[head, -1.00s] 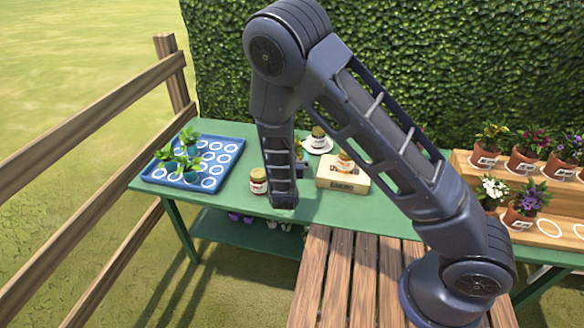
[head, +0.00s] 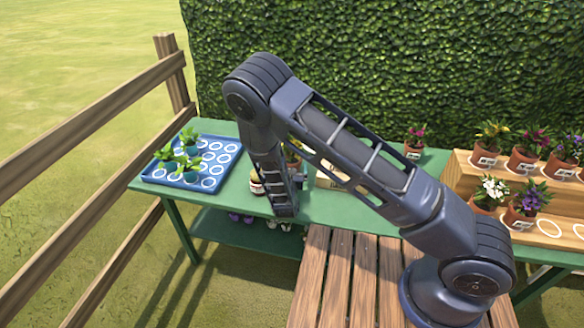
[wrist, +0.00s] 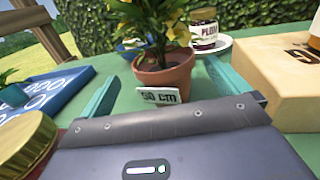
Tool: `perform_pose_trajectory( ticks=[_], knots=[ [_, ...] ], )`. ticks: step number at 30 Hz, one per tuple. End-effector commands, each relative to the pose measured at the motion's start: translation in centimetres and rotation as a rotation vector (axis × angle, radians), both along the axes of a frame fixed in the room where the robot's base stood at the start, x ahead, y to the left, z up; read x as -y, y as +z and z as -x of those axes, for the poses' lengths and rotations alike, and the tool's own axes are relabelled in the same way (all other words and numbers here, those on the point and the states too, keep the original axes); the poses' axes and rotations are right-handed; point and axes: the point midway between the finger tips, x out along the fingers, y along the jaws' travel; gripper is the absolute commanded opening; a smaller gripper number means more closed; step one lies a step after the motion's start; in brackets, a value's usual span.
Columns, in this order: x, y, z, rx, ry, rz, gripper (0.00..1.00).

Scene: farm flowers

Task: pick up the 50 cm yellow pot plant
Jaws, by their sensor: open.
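The yellow pot plant is a terracotta pot (wrist: 165,76) with a white "50 CM" label and green leaves with yellow blooms. In the wrist view it stands upright on the green table, straight ahead of my gripper (wrist: 163,72). My gripper is open, with one teal finger on each side of the pot's front; I cannot tell how deep the pot sits between them. In the head view the plant (head: 292,150) is mostly hidden behind my arm, and my fingers are hard to make out.
A gold-lidded jar (wrist: 24,142) is close on the left and a wooden box (wrist: 285,75) on the right. A plum jar (wrist: 205,30) stands on a white plate behind. A blue tray (head: 212,168) with seedlings is at the left; a wooden rack (head: 540,222) holds flowerpots at the right.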

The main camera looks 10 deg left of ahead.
Motion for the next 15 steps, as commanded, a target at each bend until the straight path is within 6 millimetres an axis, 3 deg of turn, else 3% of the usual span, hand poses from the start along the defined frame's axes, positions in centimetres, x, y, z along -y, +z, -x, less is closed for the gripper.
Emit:
perform_pose_trajectory(
  ticks=[8,15],
  knots=[
    [-0.2,0.1,-1.9,0.0,-0.001,0.0,1.0],
    [-0.4,0.4,-5.0,0.001,0.0,0.0,1.0]
  ],
)
